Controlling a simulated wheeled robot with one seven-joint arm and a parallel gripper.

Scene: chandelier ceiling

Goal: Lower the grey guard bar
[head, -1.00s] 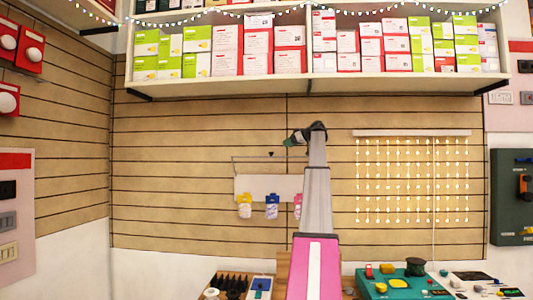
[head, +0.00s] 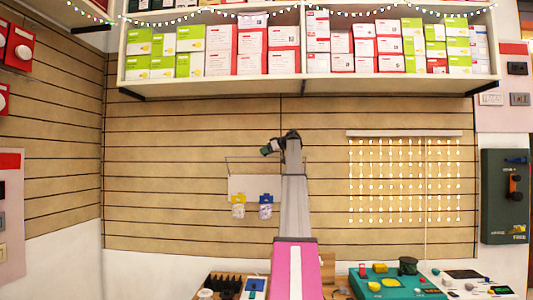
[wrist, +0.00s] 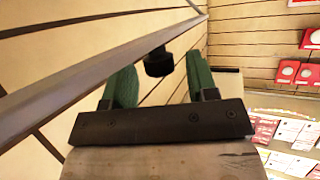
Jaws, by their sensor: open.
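The grey guard bar (head: 240,158) is a thin horizontal rail with short side arms, in front of a white panel (head: 242,183) on the slatted wall. In the wrist view the bar (wrist: 70,82) runs diagonally from lower left to upper right, close past the left finger. A black knob (wrist: 158,63) shows beside the bar, in the gap between the two green fingers. My gripper (wrist: 161,66) is open, with nothing gripped. Whether the fingers touch the bar cannot be told.
Blue and yellow topped packs (head: 265,207) hang below the panel. A shelf (head: 210,90) with boxes overhangs above. A string-light panel (head: 405,180) is to the right. Below are a dark tray (head: 222,283) and a green board (head: 400,285). My arm hides part of the wall.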

